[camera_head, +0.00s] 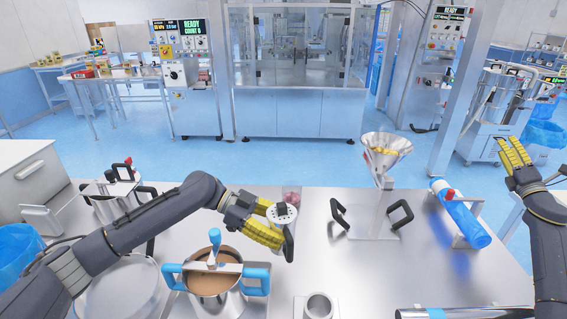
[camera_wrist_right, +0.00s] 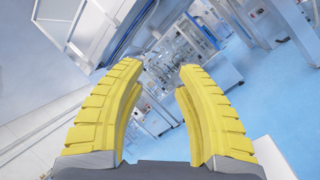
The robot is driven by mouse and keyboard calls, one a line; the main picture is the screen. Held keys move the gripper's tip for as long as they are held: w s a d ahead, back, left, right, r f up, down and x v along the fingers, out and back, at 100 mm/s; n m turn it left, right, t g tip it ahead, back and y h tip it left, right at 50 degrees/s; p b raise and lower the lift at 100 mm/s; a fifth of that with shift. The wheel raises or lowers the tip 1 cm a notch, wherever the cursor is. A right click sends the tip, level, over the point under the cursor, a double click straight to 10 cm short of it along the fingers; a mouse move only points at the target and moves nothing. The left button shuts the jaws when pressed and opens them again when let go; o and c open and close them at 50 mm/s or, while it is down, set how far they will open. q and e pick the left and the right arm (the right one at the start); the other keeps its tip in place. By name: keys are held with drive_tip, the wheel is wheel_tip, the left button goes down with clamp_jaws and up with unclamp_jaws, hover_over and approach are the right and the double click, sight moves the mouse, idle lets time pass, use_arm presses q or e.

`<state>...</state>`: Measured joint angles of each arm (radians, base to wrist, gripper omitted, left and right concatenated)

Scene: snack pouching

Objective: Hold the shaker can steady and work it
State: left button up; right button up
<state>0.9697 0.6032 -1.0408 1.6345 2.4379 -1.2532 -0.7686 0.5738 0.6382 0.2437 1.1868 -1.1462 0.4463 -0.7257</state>
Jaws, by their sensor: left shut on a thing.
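The shaker can (camera_head: 282,213) has a pale lid with dark marks and a handle at its side. It is in the head view, right of the pot and above the steel table. My left gripper (camera_head: 262,220) reaches in from the left with its yellow fingers shut on the can. Part of the can is hidden behind the fingers. I cannot tell whether the can touches the table. My right gripper (camera_head: 513,152) is raised at the far right of the head view, away from the table's objects. In the right wrist view its yellow fingers (camera_wrist_right: 160,100) are apart with nothing between them.
A pot (camera_head: 215,282) with blue handles and brown contents stands left of centre. A steel funnel (camera_head: 386,150) on a stand with black handles is right of the can. A blue roll (camera_head: 460,214) lies at the right. A small steel cup (camera_head: 319,306) is at the front.

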drive_tip(key=w+a+r+n+g+y, duration=0.1)
drive_tip(key=w+a+r+n+y, duration=0.2)
drive_tip(key=a, duration=0.5)
drive_tip(key=w+a+r+n+y, duration=0.1)
drive_tip(key=w+a+r+y, duration=0.15)
drive_tip(key=a+y, duration=0.4)
drive_tip(key=s+a+r+n+g+y, duration=0.1)
drive_tip(key=a+r+n+g+y, duration=0.3)
drive_tip(key=a, duration=0.8)
drive_tip(key=s+a+r+n+g+y, duration=0.1)
drive_tip(key=a+r+n+g+y, duration=0.3)
drive_tip(key=a, duration=0.9)
drive_tip(key=s+a+r+n+g+y, duration=0.15)
drive_tip(key=a+g, duration=0.45)
drive_tip(key=a, duration=0.6)
drive_tip(key=s+a+f+n+g+h, duration=0.2)
drive_tip(key=s+a+g+h, duration=0.15)
drive_tip(key=s+a, duration=0.45)
drive_tip(key=s+a+f+n+g+h, duration=0.15)
drive_tip(key=s+a+g, duration=0.3)
drive_tip(key=a, duration=0.75)
drive_tip(key=m+h, duration=0.2)
drive_tip(key=h, duration=1.1)
hover_over(283, 204)
wheel_tip(283, 204, down, 7)
drive_tip(key=shift+t, duration=0.3)
wheel_tip(283, 204, down, 11)
